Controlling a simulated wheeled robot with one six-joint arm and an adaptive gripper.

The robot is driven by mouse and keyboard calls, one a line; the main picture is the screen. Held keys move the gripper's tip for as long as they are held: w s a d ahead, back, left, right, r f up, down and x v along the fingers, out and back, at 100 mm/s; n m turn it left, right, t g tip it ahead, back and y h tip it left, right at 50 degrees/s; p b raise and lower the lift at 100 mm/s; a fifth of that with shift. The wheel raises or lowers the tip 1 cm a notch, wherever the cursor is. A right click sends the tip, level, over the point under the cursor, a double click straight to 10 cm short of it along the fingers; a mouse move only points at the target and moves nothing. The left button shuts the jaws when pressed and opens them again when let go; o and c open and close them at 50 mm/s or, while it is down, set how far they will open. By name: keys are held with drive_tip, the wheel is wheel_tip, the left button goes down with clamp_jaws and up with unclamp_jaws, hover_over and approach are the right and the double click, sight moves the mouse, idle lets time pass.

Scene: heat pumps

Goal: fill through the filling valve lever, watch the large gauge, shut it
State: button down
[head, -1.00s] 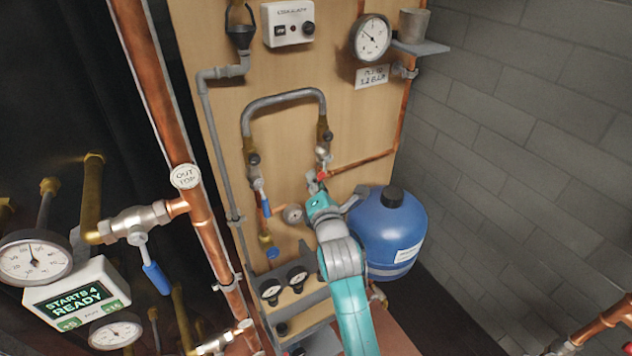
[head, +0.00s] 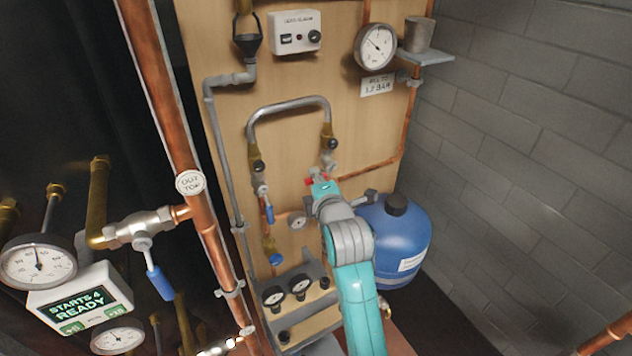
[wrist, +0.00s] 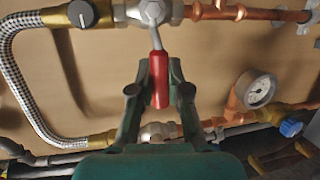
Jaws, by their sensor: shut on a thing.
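The filling valve lever has a red handle (wrist: 159,80) on a metal stem below a silver valve body (wrist: 155,10) in the wrist view. My gripper (wrist: 160,72) is shut on the red handle, with one dark green finger on each side. In the head view my gripper (head: 324,190) is at the red handle under the hose loop's right end, hiding part of it. The large gauge (head: 377,46) is at the board's upper right, its needle pointing up-left. A sign (head: 378,86) below it reads fill to 1.2 bar.
A blue vessel (head: 398,245) stands right of my arm. A braided hose (head: 288,108) loops above the valve. A blue-handled lever (head: 268,212) and small gauge (head: 297,221) are left of my gripper. A copper pipe (head: 170,120) with another blue-handled valve (head: 158,282) stands nearer on the left.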

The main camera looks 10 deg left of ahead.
drive_tip(key=shift+r, duration=0.15)
idle(0.3)
drive_tip(key=c, duration=1.1)
unclamp_jaws()
drive_tip(key=v, duration=1.2)
